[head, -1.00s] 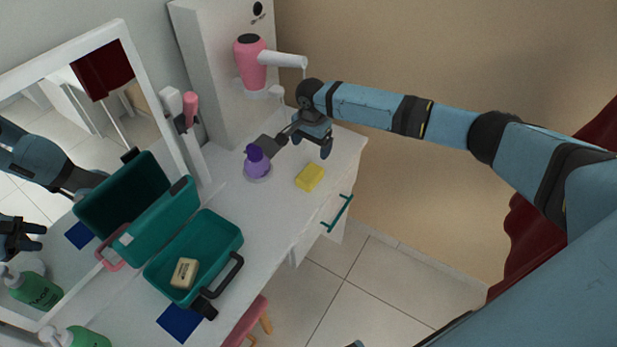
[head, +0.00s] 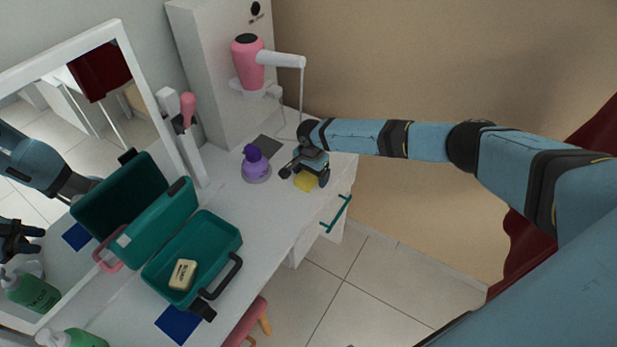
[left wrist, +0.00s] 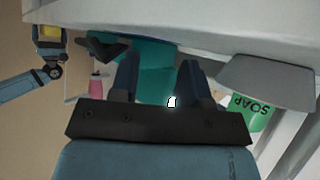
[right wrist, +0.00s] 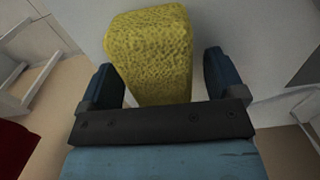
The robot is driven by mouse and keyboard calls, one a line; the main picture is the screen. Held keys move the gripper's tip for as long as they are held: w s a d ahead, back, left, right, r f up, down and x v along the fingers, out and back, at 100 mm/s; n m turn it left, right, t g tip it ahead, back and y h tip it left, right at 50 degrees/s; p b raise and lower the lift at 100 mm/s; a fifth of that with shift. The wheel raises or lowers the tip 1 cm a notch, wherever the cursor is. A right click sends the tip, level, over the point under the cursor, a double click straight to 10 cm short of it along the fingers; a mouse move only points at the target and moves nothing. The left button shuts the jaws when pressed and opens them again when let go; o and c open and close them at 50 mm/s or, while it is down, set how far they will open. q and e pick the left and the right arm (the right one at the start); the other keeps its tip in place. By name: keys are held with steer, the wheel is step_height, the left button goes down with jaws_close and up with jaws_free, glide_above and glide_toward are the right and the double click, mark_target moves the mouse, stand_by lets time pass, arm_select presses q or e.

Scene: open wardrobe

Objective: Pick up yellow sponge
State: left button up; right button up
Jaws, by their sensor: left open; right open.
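The yellow sponge (head: 305,183) lies on the white table near its right edge, partly covered by my right gripper (head: 305,175) in the head view. In the right wrist view the sponge (right wrist: 150,50) fills the upper middle, and its near end sits between the two open fingers of my right gripper (right wrist: 160,80). Gaps show on both sides, wider on the right.
A purple bottle (head: 256,165) stands just left of the sponge. An open teal case (head: 215,229) holding a beige bar (head: 183,274) lies nearer. A pink hair dryer (head: 248,62) hangs behind. A mirror (head: 60,180) stands at the left. A drawer handle (head: 337,214) projects from the table's front.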

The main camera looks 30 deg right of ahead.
steer(key=c, duration=1)
steer(key=shift+r, duration=0.15)
